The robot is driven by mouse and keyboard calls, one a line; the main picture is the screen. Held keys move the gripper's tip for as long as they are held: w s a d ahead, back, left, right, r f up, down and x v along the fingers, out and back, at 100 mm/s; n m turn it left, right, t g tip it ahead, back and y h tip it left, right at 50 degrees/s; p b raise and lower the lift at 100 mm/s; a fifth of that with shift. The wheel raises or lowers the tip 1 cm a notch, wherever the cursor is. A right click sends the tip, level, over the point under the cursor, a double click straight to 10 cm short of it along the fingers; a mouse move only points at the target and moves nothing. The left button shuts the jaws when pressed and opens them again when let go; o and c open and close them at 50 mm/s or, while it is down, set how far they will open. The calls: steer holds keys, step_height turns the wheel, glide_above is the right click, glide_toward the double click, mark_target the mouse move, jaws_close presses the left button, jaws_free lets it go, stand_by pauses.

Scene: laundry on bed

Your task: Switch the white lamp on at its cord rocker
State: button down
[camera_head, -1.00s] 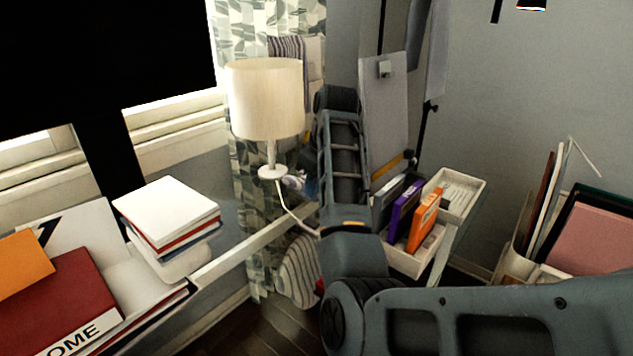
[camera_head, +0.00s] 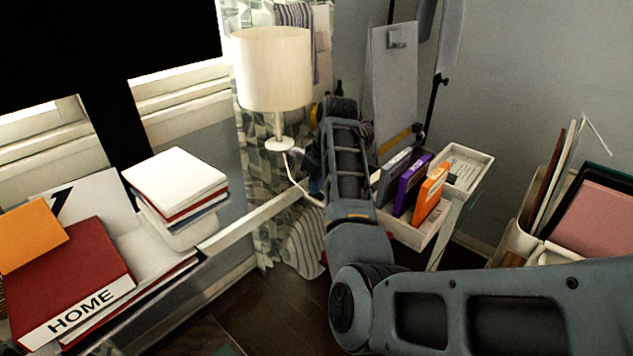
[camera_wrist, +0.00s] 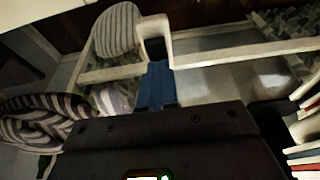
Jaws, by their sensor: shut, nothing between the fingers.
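The white lamp (camera_head: 271,75) stands upright at the far end of the glass-topped table in the head view. Its shade is cream, and I cannot tell whether it is lit. A white cord (camera_head: 296,182) runs from near its base down over the table edge toward my arm. The cord rocker cannot be made out; my arm may cover it. In the wrist view my gripper (camera_wrist: 155,88) shows blue fingers, shut and empty, near a pale bent bar (camera_wrist: 157,30). I cannot tell whether they touch it. In the head view my fingers are mostly hidden behind my arm.
A book stack (camera_head: 175,182) and a red book marked HOME (camera_head: 75,275) lie on the table. A white cart (camera_head: 465,170) with colored binders stands right of my arm. A striped cushion (camera_wrist: 118,30) lies beyond the fingers. Striped cloth (camera_wrist: 45,115) is at the left.

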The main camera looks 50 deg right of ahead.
steer(key=shift+s, duration=0.2)
steer(key=shift+s+p, duration=0.65)
steer(key=shift+p, duration=0.15)
